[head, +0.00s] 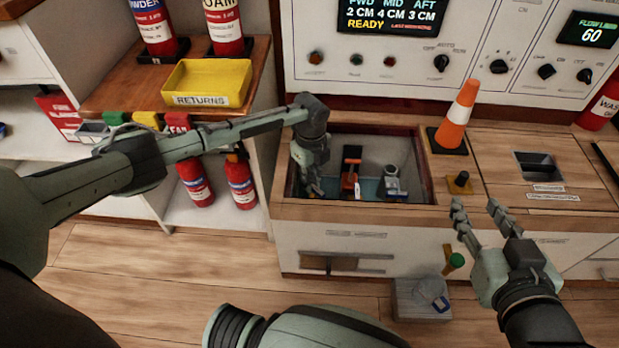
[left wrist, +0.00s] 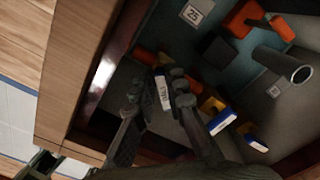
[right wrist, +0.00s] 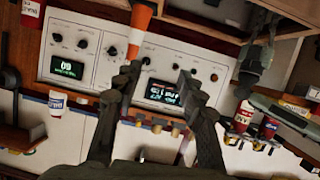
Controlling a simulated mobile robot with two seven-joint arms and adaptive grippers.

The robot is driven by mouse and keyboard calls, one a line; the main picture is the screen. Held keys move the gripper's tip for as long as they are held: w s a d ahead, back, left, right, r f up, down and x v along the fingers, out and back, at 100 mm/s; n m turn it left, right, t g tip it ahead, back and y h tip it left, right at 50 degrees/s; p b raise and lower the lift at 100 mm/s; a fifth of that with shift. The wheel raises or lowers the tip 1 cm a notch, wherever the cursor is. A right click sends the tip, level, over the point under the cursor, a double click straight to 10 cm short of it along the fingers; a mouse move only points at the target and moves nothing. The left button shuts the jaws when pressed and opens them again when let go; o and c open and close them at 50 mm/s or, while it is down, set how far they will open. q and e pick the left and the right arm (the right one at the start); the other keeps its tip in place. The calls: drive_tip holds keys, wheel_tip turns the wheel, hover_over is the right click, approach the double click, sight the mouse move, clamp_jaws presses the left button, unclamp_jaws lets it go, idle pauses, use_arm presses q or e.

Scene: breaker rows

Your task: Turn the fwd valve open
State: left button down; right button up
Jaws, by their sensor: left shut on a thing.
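My left gripper (head: 314,186) reaches down into the left part of the open recessed well (head: 420,160). In the left wrist view its fingers (left wrist: 158,88) are shut on a dark piece with a white tag (left wrist: 165,92), with orange parts just beyond the tips. This seems to be the leftmost valve; its tag is unreadable and the fingers hide much of it. An orange-handled valve (head: 351,172) and a grey fitting (head: 392,180) stand to the right in the well. My right gripper (head: 476,207) is open and empty above the counter's front edge.
An orange cone (head: 458,115) and a dark knob (head: 461,180) stand right of the well. The control panel (head: 420,85) rises behind, with a display (head: 392,14) listing FWD, MID and AFT. A yellow returns tray (head: 207,80) is at left. The well's wooden rim is close around my left gripper.

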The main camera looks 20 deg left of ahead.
use_arm(q)
drive_tip(key=shift+w+d+m, duration=0.15)
drive_tip(key=shift+d+m, duration=0.05)
drive_tip(key=shift+m, duration=0.8)
drive_tip(key=shift+w+d+m, duration=0.1)
drive_tip(key=shift+d+m, duration=0.1)
drive_tip(key=shift+m, duration=1)
drive_tip(key=shift+w+d+m, duration=0.15)
drive_tip(key=shift+m, duration=1.05)
drive_tip(key=shift+w+d+m, duration=0.1)
drive_tip(key=shift+d+m, duration=0.1)
drive_tip(key=shift+m, duration=1)
use_arm(e)
drive_tip(key=shift+s+d+f+g+h, duration=0.2)
drive_tip(key=shift+d+f, duration=0.1)
drive_tip(key=shift+f, duration=0.1)
drive_tip(key=shift+s+d+f+g+h, duration=0.1)
drive_tip(key=shift+d+f+g, duration=0.15)
drive_tip(key=shift+f, duration=0.15)
drive_tip(key=shift+r, duration=0.1)
use_arm(q)
drive_tip(key=c, duration=1.6)
unclamp_jaws()
drive_tip(key=shift+o, duration=0.2)
use_arm(e)
drive_tip(key=shift+r, duration=0.1)
